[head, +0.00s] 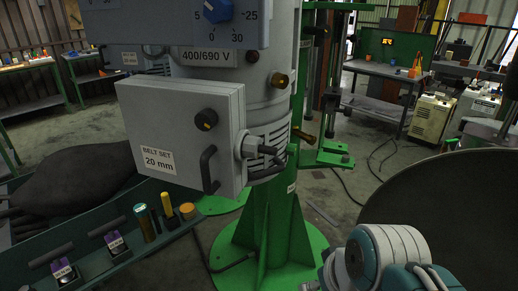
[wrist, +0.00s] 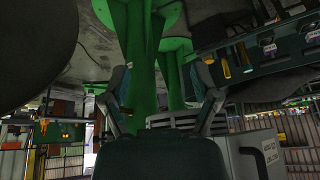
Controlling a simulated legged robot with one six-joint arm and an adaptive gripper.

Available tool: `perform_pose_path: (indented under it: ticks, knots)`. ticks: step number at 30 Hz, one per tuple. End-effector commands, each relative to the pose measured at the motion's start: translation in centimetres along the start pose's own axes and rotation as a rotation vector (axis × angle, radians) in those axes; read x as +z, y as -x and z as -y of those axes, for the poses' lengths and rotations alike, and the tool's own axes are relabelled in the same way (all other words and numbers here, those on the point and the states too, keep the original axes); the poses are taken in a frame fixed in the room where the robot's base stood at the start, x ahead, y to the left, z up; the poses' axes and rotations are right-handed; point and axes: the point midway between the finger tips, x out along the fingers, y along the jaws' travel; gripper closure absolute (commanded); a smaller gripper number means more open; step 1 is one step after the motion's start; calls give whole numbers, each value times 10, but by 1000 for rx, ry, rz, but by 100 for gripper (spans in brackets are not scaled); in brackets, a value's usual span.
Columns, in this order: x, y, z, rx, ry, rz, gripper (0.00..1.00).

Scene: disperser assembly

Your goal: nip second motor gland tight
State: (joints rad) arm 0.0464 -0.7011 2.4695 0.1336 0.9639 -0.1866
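The grey motor terminal box (head: 185,140) with the "BELT SET 20 mm" label hangs on the motor body (head: 262,100) in the head view. A pale gland (head: 247,146) sits on its right side, with dark cable leaving it toward the green column. I cannot tell a second gland apart from it, or how tight either is. My gripper (wrist: 160,85) is open, with its two fingers spread and nothing held. The wrist picture looks inverted; the box (wrist: 253,155) shows low on the right, beyond the right finger. No gland shows clearly between the fingers.
A green column (head: 270,215) stands on a round base below the motor. A green tray (head: 115,260) with tools is at lower left. A large dark round pan (head: 455,200) fills the right side. Benches stand behind.

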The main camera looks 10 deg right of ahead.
Motion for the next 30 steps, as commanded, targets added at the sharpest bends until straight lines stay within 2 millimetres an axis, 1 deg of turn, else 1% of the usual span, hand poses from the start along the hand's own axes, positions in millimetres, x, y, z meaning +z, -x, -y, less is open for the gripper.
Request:
perform_pose_path:
  ticks: [4, 8, 11, 15, 17, 20, 24, 27, 30]
  knots:
    - [-10, -1, 16, -188, 101, 61, 9]
    - [-27, 4, 32, -374, 209, 38, 9]
    - [-45, 11, 40, -515, 294, -31, 9]
    - [-78, 26, 45, -686, 417, -202, 9]
    - [-93, 34, 44, -744, 469, -299, 9]
    - [-120, 49, 37, -810, 556, -493, 9]
    - [-155, 72, 18, -830, 667, -794, 9]
    - [-173, 87, 3, -802, 727, -969, 9]
    - [-182, 95, -6, -772, 762, -1074, 9]
